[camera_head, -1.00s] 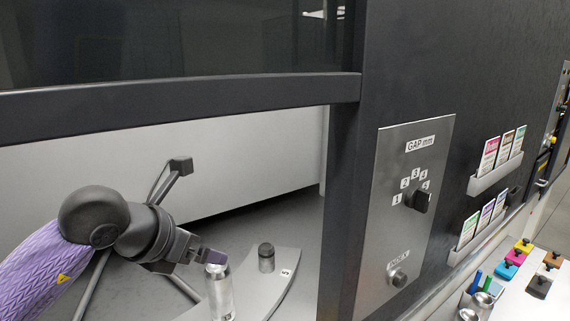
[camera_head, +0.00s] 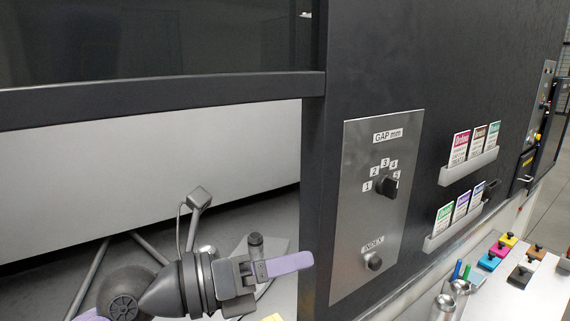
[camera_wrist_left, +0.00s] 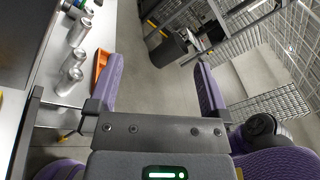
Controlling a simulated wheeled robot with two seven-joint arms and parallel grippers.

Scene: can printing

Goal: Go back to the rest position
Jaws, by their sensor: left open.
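My left gripper (camera_head: 278,266) is in the lower middle of the head view, in front of the machine opening, with its purple finger pointing right. In the left wrist view my left gripper (camera_wrist_left: 154,88) shows its two purple fingers wide apart with nothing between them. Beyond the fingers are grey floor and mesh fencing. My right gripper is not seen in the head view.
The dark machine panel carries a GAP and INDEX plate (camera_head: 378,205) right of the gripper. A post (camera_head: 255,245) stands inside the opening behind it. Silver cans (camera_wrist_left: 71,80) stand on a white table at the left of the wrist view.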

